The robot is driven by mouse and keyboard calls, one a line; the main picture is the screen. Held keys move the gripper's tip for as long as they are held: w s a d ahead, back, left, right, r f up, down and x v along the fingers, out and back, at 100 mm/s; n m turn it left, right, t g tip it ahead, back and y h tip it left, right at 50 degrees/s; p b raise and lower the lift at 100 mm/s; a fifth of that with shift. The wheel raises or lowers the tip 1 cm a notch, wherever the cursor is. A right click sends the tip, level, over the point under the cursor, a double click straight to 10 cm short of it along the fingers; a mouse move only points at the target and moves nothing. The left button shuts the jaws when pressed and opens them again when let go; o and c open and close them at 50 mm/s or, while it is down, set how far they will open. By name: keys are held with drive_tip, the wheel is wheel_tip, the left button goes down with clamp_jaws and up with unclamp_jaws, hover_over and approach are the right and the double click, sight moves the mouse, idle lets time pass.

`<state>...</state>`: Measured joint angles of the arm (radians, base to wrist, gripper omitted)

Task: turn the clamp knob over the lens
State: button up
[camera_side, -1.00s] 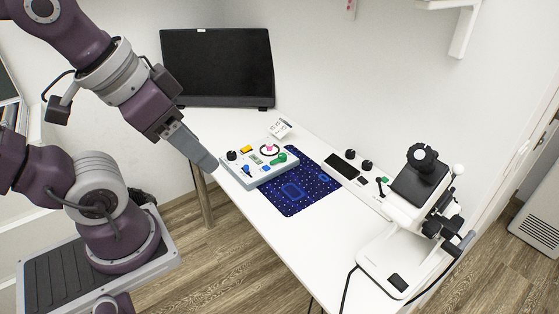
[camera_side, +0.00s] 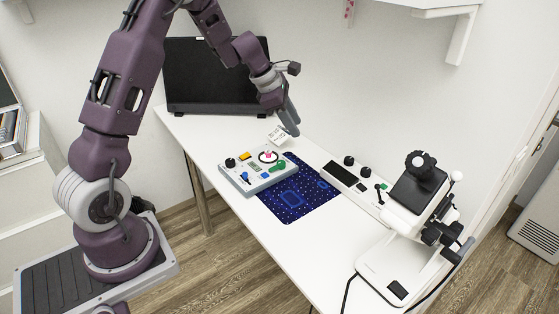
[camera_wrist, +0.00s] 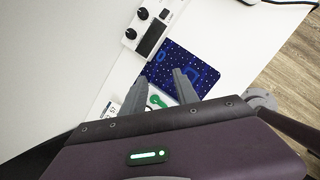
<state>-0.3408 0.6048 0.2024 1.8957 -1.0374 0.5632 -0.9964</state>
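A white instrument (camera_side: 372,258) stands at the right end of the table, with a dark tilted plate on it. A black lobed knob (camera_side: 421,163) sits at its top; it looks like the clamp knob. I cannot make out a lens. My gripper (camera_side: 293,128) hangs near the table's back edge, by a small printed card and well left of the instrument. In the wrist view its two grey fingers (camera_wrist: 160,76) are apart with nothing held between them. The instrument's knob does not show clearly in the wrist view.
A control box (camera_side: 248,182) with coloured knobs lies left of a blue dotted mat (camera_side: 300,196). The small card (camera_side: 278,133) stands behind it. A white console (camera_side: 357,183) with black knobs lies between mat and instrument. A black monitor (camera_side: 212,75) stands at the back.

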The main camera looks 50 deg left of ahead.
sight(281, 162)
drive_tip(key=a+f+n, duration=0.2)
drive_tip(key=a+f, duration=0.1)
drive_tip(key=f, duration=0.1)
drive_tip(key=a+f+n, duration=0.3)
drive_tip(key=f, duration=0.1)
drive_tip(key=a+f+n+y, duration=0.1)
drive_tip(key=a+f+n, duration=0.1)
drive_tip(key=a+f, duration=0.2)
drive_tip(key=shift+f+g, duration=0.3)
drive_tip(key=shift+f, duration=0.2)
drive_tip(key=shift+n, duration=0.3)
drive_tip(key=x, duration=0.7)
drive_tip(key=shift+a+f, duration=0.15)
drive_tip(key=shift+f, duration=0.05)
clamp_jaws()
